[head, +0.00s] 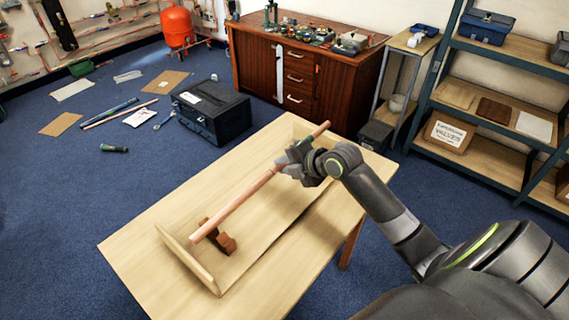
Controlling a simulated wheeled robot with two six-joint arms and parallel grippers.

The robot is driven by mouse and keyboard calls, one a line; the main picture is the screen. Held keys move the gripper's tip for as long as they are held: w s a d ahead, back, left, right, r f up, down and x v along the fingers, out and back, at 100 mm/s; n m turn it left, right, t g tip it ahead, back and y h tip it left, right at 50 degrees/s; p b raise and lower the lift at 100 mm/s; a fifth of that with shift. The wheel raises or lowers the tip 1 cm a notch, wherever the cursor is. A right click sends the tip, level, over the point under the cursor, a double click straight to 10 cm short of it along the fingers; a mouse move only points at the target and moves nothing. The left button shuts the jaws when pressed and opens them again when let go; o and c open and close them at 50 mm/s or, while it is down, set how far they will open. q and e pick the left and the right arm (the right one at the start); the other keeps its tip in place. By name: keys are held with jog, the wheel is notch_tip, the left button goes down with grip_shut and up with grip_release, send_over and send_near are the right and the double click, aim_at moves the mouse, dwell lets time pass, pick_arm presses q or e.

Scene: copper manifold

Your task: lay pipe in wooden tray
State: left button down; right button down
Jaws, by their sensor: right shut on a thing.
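A long copper pipe (240,200) slants across the wooden table (135,245), above the wooden tray (188,262). My right gripper (291,163) is shut on the pipe nearer its far end. The pipe's near end is over the tray's near end, close to a small dark brown block (219,238) inside the tray. I cannot tell whether the pipe touches this block. The tray has raised end boards, and my right arm hides part of its far right side. My left gripper is not in view.
A black toolbox (212,110) and several loose pipes and sheets lie on the blue floor. A wooden cabinet (305,75) stands behind the table, and a metal shelf (490,110) stands at the right. The table's left part is clear.

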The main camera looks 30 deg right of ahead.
jog(key=shift+a+f, duration=0.15)
notch_tip(320, 180, down, 10)
jog(key=b, duration=0.7)
jog(key=shift+r+b, duration=0.25)
jog(key=shift+b, duration=0.15)
jog(key=c, duration=1.2)
grip_release()
jog(key=shift+c, duration=0.2)
jog(key=shift+s, duration=0.1)
jog(key=p+v, duration=0.1)
jog(key=v, duration=1.6)
jog(key=shift+p, duration=0.3)
